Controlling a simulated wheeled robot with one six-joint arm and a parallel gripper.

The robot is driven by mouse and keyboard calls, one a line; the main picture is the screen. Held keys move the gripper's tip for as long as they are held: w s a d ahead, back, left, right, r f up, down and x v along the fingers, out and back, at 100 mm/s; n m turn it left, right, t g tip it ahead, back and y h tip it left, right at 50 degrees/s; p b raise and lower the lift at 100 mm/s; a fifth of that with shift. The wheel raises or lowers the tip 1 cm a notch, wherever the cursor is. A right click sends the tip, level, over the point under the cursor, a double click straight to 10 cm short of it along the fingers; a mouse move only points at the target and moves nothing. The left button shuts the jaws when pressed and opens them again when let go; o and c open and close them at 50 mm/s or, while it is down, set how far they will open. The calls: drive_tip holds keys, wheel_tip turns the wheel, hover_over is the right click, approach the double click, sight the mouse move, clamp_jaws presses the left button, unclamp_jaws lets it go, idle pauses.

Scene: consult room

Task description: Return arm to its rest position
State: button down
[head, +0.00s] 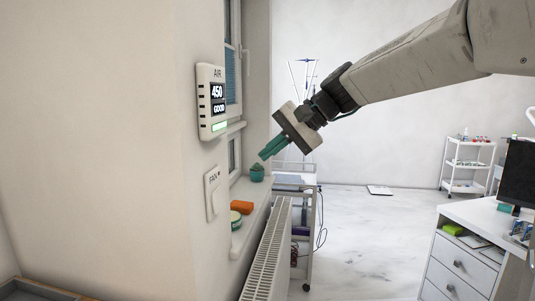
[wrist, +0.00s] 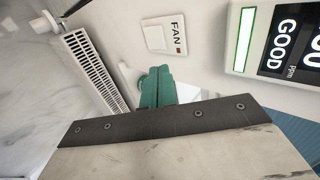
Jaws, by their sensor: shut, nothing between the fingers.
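My arm reaches in from the upper right in the head view, slanting down to the left. My gripper (head: 265,153) has green fingers, which are together and empty. It hangs in the air in front of the window recess, above and right of the sill. In the wrist view the green fingers (wrist: 156,88) show beyond the dark gripper edge, with the wall behind them. The FAN switch (head: 213,193) is on the wall to the left of the gripper; it also shows in the wrist view (wrist: 164,34). The fingers appear apart from it.
An air monitor (head: 212,102) reading 450 GOOD hangs above the switch. A radiator (head: 268,250) stands below. A desk (head: 462,262) is at right; open floor lies between.

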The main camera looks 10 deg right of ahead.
drive_tip(key=s+d+f+n+h, duration=0.1)
drive_tip(key=s+d+f+h, duration=0.2)
drive_tip(key=s+f, duration=0.3)
drive_tip(key=s+d+f+n+g+h, duration=0.1)
drive_tip(key=s+d+f+h, duration=0.2)
drive_tip(key=s, duration=1.2)
drive_tip(key=s+d+f+n+g+h, duration=0.1)
drive_tip(key=s+d+f+n+h, duration=0.1)
drive_tip(key=s+d+f, duration=0.6)
drive_tip(key=s+h, duration=0.1)
drive_tip(key=s, duration=0.2)
drive_tip(key=shift+s+d+f, duration=0.2)
drive_tip(key=shift+d+f, duration=0.05)
drive_tip(key=shift+f, duration=0.05)
drive_tip(key=shift+a, duration=0.1)
